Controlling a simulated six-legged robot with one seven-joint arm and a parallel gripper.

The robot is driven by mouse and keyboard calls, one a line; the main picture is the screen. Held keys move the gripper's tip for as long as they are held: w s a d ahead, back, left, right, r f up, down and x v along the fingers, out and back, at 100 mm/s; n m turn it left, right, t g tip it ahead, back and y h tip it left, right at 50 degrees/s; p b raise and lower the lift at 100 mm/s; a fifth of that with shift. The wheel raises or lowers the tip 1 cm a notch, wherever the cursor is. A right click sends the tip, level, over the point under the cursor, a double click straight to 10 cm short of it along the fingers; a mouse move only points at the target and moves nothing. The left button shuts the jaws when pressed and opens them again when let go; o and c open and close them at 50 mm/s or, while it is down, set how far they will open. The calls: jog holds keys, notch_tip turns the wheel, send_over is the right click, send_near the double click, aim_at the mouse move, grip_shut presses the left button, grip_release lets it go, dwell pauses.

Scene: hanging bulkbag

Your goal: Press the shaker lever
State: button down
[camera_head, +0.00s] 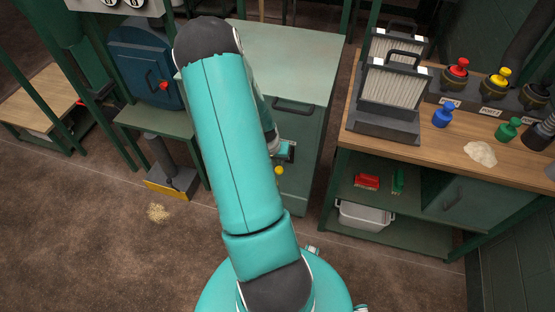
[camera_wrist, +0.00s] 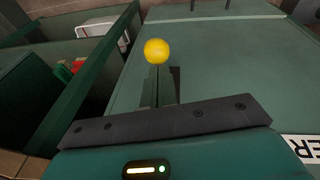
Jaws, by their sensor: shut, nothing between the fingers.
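The shaker lever shows as a yellow ball knob (camera_head: 279,170) in front of the green cabinet, just below my gripper (camera_head: 288,153) in the head view. In the wrist view the yellow knob (camera_wrist: 156,51) stands out against the green panel, just beyond the narrow fingers of my gripper (camera_wrist: 157,76). My gripper is shut and empty. Its tips look close to the knob and in line with it, but I cannot tell whether they touch. The lever's shaft is hard to make out behind the fingers.
The green cabinet (camera_head: 300,55) has a handle (camera_head: 294,106) on its front. To the right, a wooden-topped bench (camera_head: 430,150) holds filters and coloured knobs, with a white bin (camera_head: 366,216) below. A yellow-edged pedal (camera_head: 172,185) stands on the floor at left. Open floor lies in front.

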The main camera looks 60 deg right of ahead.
aim_at(276, 171)
jog(key=shift+s+a+f+h, duration=0.1)
jog(key=shift+a+f+h, duration=0.25)
jog(key=shift+h, duration=0.35)
jog(key=shift+a+f+h, duration=0.3)
jog(key=shift+h, duration=0.4)
jog(key=shift+s+a+f, duration=0.1)
jog(key=shift+a+f, duration=0.4)
jog(key=shift+f, duration=0.35)
notch_tip(276, 171, down, 6)
jog(key=a+h, duration=0.1)
jog(key=h, duration=0.2)
jog(key=shift+a+t, duration=0.15)
jog(key=shift+t, duration=0.25)
